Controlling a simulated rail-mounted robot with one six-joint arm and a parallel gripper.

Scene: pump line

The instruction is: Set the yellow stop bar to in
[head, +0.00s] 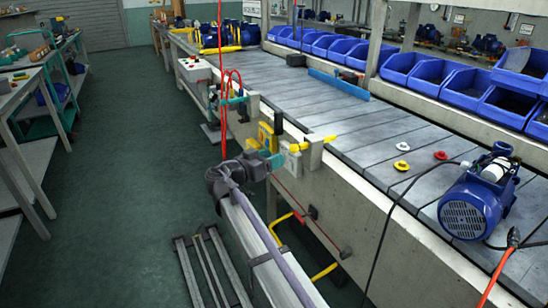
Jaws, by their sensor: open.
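The yellow stop bar (318,142) sits in a pale bracket (292,160) on the near edge of the line. A yellow block (266,136) with a dark upright handle (278,122) stands on the outer side of the bracket. My gripper (280,157) is at this bracket, on its aisle side, with teal fingers close to the yellow parts. It is open. Whether it touches them cannot be told, and my arm's end hides part of the bracket's lower side.
A blue pump (478,200) with a black cable stands at the bed's right. Red (440,155) and yellow (401,165) small caps lie on the bed. A control box (195,68) and red hoses sit along the near edge. Blue bins (405,67) line the far side.

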